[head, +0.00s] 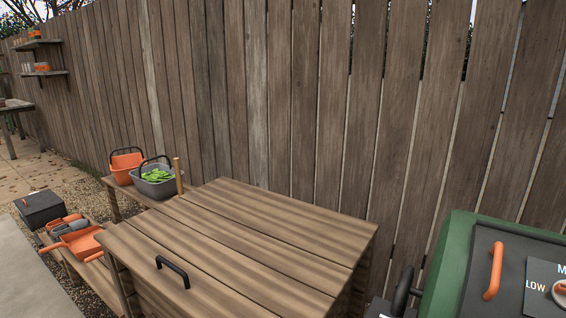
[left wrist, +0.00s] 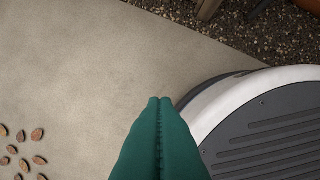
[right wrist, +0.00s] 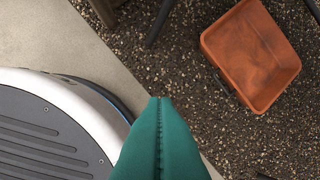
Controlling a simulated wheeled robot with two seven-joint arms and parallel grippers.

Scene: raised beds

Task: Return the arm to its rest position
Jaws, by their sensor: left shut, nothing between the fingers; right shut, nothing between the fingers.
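Neither of my arms shows in the head view. My left gripper (left wrist: 160,101) shows in the left wrist view as two green fingers pressed together, with nothing between them. It is above pale paving, beside my own round base. My right gripper (right wrist: 160,101) shows in the right wrist view, also with its green fingers together and empty. It is over the edge between the paving and dark gravel, beside my base.
A slatted wooden box (head: 240,235) with a black handle stands ahead against the fence (head: 290,100). A grey basket (head: 157,187) with green leaves and an orange basket (head: 124,166) stand left. A green-and-grey unit (head: 455,262) stands right. An orange tray (right wrist: 250,55) lies near my right gripper.

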